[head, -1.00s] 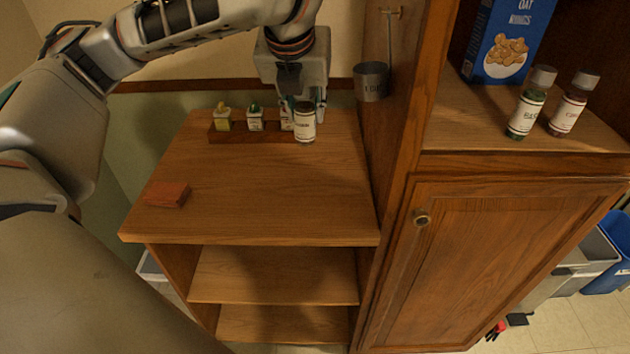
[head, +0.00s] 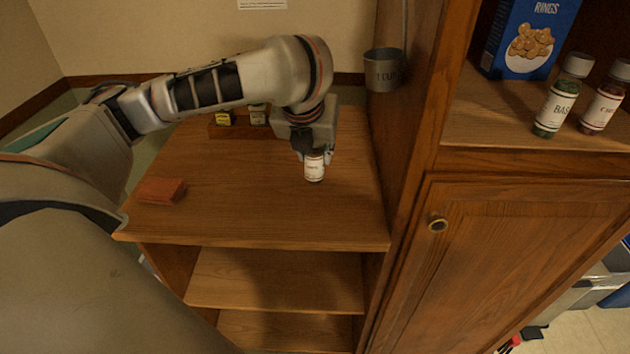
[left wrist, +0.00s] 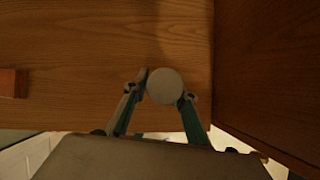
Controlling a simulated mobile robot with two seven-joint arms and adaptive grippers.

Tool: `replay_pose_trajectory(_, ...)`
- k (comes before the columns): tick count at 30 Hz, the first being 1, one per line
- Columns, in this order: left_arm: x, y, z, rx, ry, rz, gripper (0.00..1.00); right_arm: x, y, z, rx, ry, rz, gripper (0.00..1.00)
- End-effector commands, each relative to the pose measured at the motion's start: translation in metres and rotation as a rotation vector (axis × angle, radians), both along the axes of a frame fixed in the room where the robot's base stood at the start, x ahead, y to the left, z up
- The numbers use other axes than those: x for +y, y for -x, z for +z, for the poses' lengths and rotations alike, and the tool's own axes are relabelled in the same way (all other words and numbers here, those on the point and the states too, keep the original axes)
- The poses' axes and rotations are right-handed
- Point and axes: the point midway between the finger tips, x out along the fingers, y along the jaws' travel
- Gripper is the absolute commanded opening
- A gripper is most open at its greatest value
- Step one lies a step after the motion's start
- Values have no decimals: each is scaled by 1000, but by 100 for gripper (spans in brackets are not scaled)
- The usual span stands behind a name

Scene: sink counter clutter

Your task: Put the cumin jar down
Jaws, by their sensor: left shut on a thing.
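The cumin jar (head: 314,168) is a small jar with a white label, upright at the right part of the wooden counter top (head: 250,215). My left gripper (head: 315,155) comes down from above and is shut on the jar. In the left wrist view the round pale lid (left wrist: 164,86) sits between the two fingers (left wrist: 160,100). I cannot tell whether the jar's base touches the counter. My right gripper is not in view.
A reddish block (head: 161,190) lies at the left. A wooden rack (head: 228,130) with small jars stands at the back, partly hidden by my arm. A metal cup (head: 383,70) hangs on the cabinet side at right. The counter's front is clear.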

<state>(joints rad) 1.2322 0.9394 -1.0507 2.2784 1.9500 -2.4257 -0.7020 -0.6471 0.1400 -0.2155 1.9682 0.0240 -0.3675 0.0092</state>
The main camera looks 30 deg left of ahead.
Motion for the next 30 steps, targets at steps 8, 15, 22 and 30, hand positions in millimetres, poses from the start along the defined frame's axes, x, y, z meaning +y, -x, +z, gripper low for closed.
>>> replay_pose_trajectory(8,0,0,-24,-2,1,-1,3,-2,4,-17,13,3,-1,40)
replay_pose_trajectory(15,0,0,-57,3,1,-1,3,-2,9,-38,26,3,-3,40)
replay_pose_trajectory(22,0,0,-57,-2,0,0,3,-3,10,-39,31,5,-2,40)
replay_pose_trajectory(30,0,0,-58,-1,1,0,43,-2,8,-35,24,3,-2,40)
